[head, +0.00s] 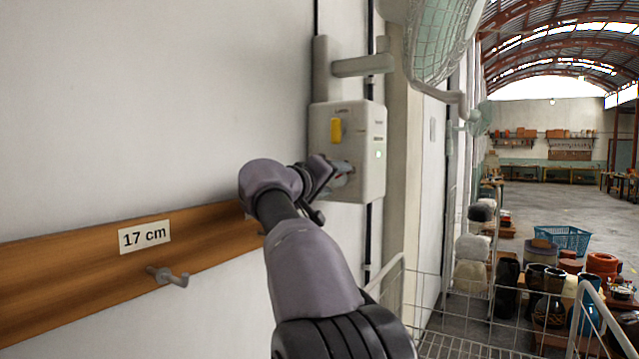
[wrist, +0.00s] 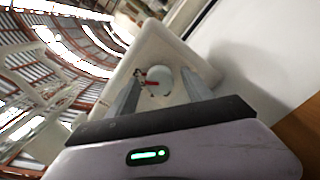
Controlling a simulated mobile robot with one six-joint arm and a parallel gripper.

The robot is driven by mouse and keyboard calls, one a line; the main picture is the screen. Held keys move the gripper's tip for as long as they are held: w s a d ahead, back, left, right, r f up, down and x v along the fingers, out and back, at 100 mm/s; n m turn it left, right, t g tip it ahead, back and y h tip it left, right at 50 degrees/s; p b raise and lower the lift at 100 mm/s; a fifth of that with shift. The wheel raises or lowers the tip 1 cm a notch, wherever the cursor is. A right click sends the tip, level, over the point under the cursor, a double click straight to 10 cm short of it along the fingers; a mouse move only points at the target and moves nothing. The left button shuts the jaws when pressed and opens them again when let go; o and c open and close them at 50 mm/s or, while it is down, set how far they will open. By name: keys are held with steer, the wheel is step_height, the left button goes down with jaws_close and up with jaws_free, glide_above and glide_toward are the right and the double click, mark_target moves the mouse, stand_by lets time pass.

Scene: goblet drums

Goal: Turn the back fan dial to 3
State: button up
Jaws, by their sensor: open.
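A pale control box (head: 368,125) is fixed to the wall below a fan (head: 440,40) in the head view. In the wrist view a round white dial (wrist: 162,76) with a red mark is on the box (wrist: 190,55). My gripper (head: 341,174) is at the lower part of the box, and its open fingers lie on either side of the dial. I cannot tell whether they touch it. The dial's numbers are not readable, and in the head view my gripper mostly hides it.
A wooden rail (head: 60,280) with a "17 cm" label and a metal hook (head: 168,277) runs along the wall at left. A wire basket (head: 460,320) is at the lower right. Drums and a blue crate (head: 562,238) stand on the floor beyond.

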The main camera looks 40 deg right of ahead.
steer(key=v, duration=1.6)
steer(key=shift+a, duration=0.3)
steer(key=shift+f, duration=0.1)
